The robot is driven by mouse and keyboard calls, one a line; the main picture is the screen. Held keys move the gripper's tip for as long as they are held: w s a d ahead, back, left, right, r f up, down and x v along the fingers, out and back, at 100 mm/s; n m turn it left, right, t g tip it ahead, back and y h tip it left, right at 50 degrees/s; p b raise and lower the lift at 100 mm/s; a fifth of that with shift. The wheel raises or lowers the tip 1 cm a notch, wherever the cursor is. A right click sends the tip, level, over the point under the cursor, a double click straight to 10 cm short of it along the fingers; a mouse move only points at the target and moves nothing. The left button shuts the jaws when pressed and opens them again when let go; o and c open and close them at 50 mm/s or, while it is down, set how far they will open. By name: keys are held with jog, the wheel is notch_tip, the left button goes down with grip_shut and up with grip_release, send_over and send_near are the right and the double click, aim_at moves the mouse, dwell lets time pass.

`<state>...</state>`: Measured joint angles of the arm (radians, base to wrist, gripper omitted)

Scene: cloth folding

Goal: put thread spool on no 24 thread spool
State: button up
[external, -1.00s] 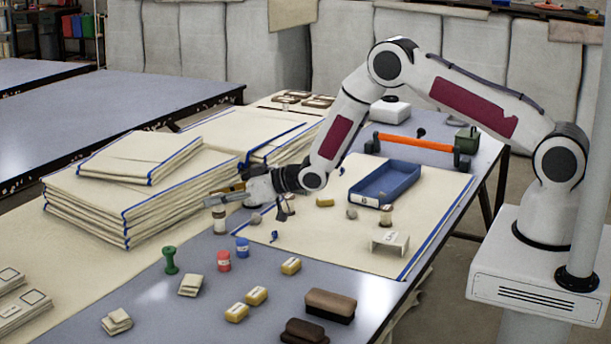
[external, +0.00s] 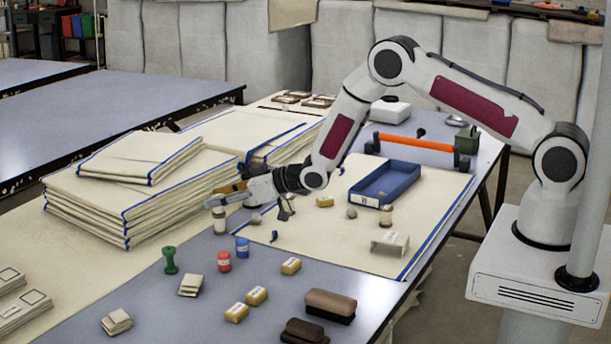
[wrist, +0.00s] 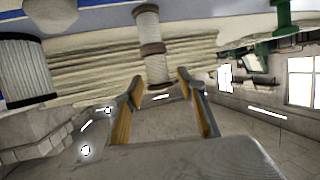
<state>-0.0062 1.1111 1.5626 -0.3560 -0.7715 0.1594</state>
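Two pale thread spools with brown ends stand one on the other on the table, in line. The wrist view is upside down, so the upper spool (wrist: 157,68) shows nearer my fingers and the lower spool (wrist: 147,25) nearer the top edge. In the external view the stack (external: 219,222) stands just below my gripper (external: 218,196). My gripper (wrist: 160,88) is open, with its fingers on either side of the upper spool's end and gaps showing. No number is readable on either spool.
Green (external: 170,261), red (external: 224,261) and blue (external: 242,248) spools stand in front. Folded cloth stacks (external: 130,200) lie close to the left. A blue tray (external: 408,180) lies to the right. A large dark-ended cylinder (wrist: 24,72) shows at the wrist view's left.

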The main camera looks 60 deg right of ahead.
jog(key=v, duration=1.1)
jog(key=shift+s+d, duration=0.15)
jog(key=shift+s, duration=0.1)
jog(key=shift+r, duration=0.15)
jog(key=shift+r, duration=0.1)
dwell(0.6)
jog(key=s+d+r+m+g+h, duration=0.1)
jog(key=s+d+r+g+h, duration=0.15)
jog(key=s+r, duration=0.6)
jog(key=s+d+r+m+g+h, duration=0.1)
jog(key=s+d+r, duration=0.35)
jog(key=r, duration=0.75)
jog(key=s+a+r+g, duration=0.1)
jog(key=s+r+g, duration=0.1)
jog(key=s, duration=1.5)
jog(key=s+a+r+m+g, duration=0.1)
jog(key=s+a+r+g, duration=0.1)
jog(key=s, duration=1.4)
jog(key=shift+s+r, duration=0.2)
jog(key=shift+s, duration=0.2)
